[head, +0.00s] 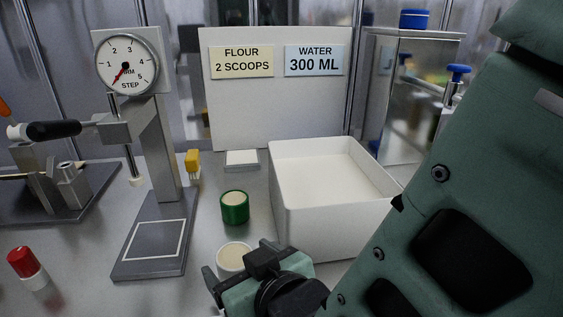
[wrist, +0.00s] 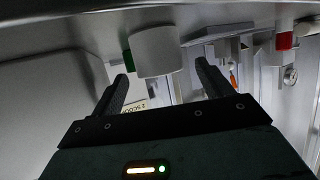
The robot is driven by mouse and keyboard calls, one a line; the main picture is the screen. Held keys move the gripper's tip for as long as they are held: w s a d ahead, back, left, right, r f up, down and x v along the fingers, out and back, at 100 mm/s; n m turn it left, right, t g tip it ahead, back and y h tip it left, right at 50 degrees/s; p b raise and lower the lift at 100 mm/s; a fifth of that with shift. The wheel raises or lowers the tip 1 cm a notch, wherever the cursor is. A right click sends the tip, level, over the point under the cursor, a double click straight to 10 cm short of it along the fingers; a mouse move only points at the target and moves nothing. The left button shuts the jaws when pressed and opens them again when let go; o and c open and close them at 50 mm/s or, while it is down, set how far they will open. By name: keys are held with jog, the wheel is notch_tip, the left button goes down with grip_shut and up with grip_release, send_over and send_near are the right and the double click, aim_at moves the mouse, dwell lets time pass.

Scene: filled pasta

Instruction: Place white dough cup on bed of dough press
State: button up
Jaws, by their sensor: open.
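The white dough cup (head: 234,256), with pale dough in its top, stands on the counter beside the white bin. In the wrist view the white cup (wrist: 156,50) shows just ahead of the gap between my fingertips. My gripper (head: 240,264) is open, its fingers at either side of the cup's near part. In the wrist view my gripper (wrist: 160,68) shows both fingers apart with nothing clamped. The dough press (head: 160,140) stands to the left with a dial gauge. Its flat bed (head: 152,246) has a white square outline and is empty.
A green dough cup (head: 235,207) stands just behind the white one. A large white bin (head: 338,220) is close on the right. A red-topped shaker (head: 27,266) stands left of the press bed. A yellow item (head: 193,162) stands behind the press. Counter between cup and bed is clear.

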aim_at(230, 253)
jog(key=x, duration=0.5)
jog(key=shift+s+f, duration=0.1)
jog(key=c, duration=1.2)
jog(key=shift+c, duration=0.2)
